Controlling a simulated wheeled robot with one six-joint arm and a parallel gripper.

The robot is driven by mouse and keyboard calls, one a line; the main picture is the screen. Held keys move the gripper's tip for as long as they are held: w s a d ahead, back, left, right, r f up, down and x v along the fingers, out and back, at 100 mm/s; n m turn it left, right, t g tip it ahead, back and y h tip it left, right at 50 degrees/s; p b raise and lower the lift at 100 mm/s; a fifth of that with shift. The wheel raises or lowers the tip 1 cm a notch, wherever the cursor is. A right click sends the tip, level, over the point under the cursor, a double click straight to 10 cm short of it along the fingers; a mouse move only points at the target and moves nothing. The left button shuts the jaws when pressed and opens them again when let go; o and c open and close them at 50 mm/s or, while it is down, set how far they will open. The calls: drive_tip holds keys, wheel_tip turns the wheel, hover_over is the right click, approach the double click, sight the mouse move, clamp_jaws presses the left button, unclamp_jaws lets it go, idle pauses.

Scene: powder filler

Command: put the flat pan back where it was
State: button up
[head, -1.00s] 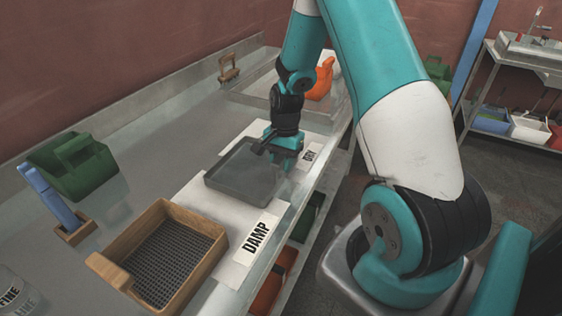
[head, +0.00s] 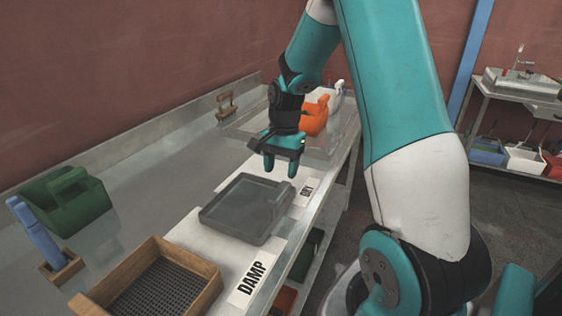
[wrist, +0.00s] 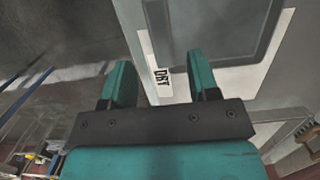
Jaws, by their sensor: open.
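The flat pan (head: 243,209) is a shallow dark grey tray. In the head view it lies on the steel bench, across two pale mats, between the DAMP label (head: 252,279) and the DRY label (head: 306,192). Part of it also shows at the top of the wrist view (wrist: 212,35). My gripper (head: 282,168) is above and behind the pan, apart from it, with its fingers spread and nothing between them. The wrist view shows both fingers (wrist: 160,82) apart, with the DRY label beyond them.
A wooden sieve (head: 205,283) stands in front of the pan. A green scoop (head: 75,200) and a blue-handled tool (head: 38,235) are at the left.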

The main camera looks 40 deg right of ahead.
wheel_tip(320, 180, up, 2)
drive_tip(key=shift+d+r, duration=0.15)
drive_tip(key=s+a+r+n, duration=0.25)
drive_tip(key=a+n, duration=0.25)
drive_tip(key=a, duration=0.3)
drive_tip(key=s+a+r+n, duration=0.2)
drive_tip(key=a+r+n, duration=0.2)
drive_tip(key=a, duration=0.5)
drive_tip(key=s+a+r+n+y, duration=0.2)
drive_tip(key=s+a+r+n, duration=0.1)
drive_tip(key=s+a+n, duration=0.9)
drive_tip(key=s, duration=0.3)
drive_tip(key=shift+r+t+y, duration=0.15)
drive_tip(key=shift+t+y, duration=0.15)
